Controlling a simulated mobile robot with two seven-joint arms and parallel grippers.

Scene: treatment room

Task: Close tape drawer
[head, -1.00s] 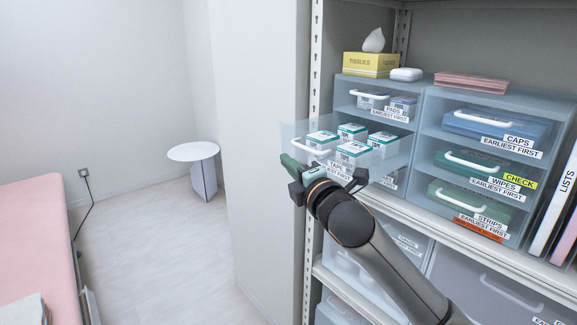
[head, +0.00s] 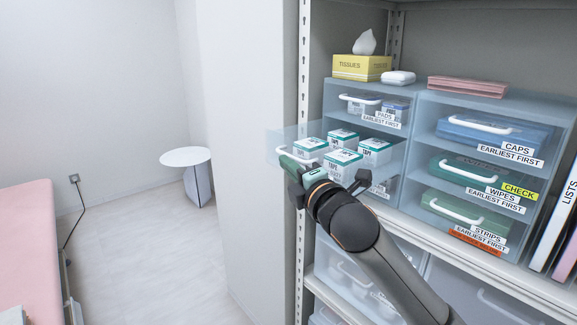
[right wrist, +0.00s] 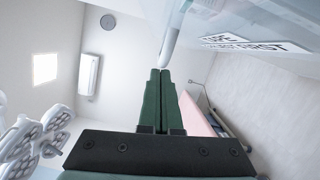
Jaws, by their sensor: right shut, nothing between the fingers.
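The tape drawer (head: 275,137) is clear bluish plastic and stands pulled out of the left drawer unit. Several white and green tape boxes (head: 343,160) lie in it. Its white handle (head: 282,154) is on the front, and my right gripper hides its front label in the head view. My right gripper (head: 287,160) is shut and empty, its green fingertips at the drawer front by the handle. In the right wrist view the shut fingers (right wrist: 160,72) point at a pale bar, likely the handle (right wrist: 174,38); contact is unclear. My left gripper is not in view.
The pads drawer (head: 372,108) above is shut. The caps (head: 485,135), wipes (head: 465,172) and strips (head: 465,212) drawers stand at right. A shelf upright (head: 302,90) is close by the tape drawer. Floor (head: 140,250) at left is free, with a small round table (head: 186,156).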

